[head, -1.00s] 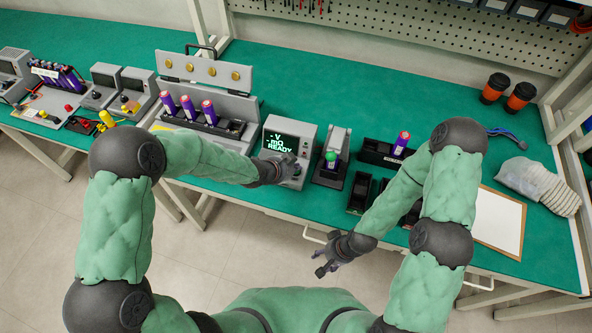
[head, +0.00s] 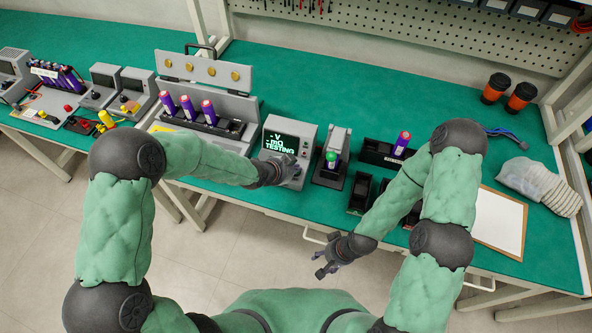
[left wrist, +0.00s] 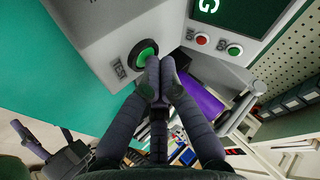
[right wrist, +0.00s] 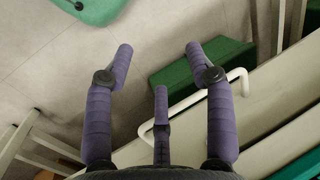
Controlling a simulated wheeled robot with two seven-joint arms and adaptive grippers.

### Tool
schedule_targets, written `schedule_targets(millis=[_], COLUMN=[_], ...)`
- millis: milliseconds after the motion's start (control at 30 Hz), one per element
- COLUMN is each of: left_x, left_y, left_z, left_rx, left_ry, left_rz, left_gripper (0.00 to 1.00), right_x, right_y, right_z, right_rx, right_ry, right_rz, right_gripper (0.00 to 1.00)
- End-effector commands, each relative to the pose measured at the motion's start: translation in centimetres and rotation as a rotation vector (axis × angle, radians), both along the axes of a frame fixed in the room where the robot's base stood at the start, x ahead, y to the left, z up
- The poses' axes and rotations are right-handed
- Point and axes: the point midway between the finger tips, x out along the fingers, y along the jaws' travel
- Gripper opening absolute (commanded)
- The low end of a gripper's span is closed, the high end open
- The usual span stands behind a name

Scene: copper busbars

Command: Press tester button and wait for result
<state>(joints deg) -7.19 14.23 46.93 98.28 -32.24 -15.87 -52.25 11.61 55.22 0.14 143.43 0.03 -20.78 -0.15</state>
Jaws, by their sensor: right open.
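The grey tester (head: 308,133) stands on the green bench, and its screen (head: 281,141) reads "-V", "-mΩ" and "TESTING". In the left wrist view, its round button (left wrist: 148,54) is green with a dark rim, next to a "TEST" label. My left gripper (head: 297,175) is at the tester's front. In the left wrist view, my left gripper's fingers (left wrist: 160,76) are together and empty, with the tips at the button's lower right edge; I cannot tell whether they touch it. My right gripper (head: 322,268) is open and empty in front of the bench.
Right of the tester is a dark fixture (head: 338,143) with a green-topped piece. Black holders, one with a purple cell (head: 402,143), stand further right. A grey case (head: 232,103) with several purple cells is at left. Two cups (head: 521,97) stand at the back right.

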Motion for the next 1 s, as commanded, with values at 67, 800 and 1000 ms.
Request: schedule_targets(millis=[67, 800, 1000], left_x=[-0.1, 0.0, 0.0], left_y=[0.0, 0.0, 0.0], left_z=[0.2, 2.0, 3.6], left_rx=[0.001, 0.0, 0.0], left_ry=[0.001, 0.0, -0.001], left_rz=[0.0, 0.0, 0.0], left_gripper=[0.0, 0.0, 0.0], right_x=[0.0, 0.0, 0.0], right_y=[0.0, 0.0, 0.0], right_z=[0.2, 1.3, 2.5], right_rx=[0.0, 0.0, 0.0], right_ry=[0.0, 0.0, 0.0], right_rz=[0.0, 0.0, 0.0], right_gripper=[0.55, 0.55, 0.55])
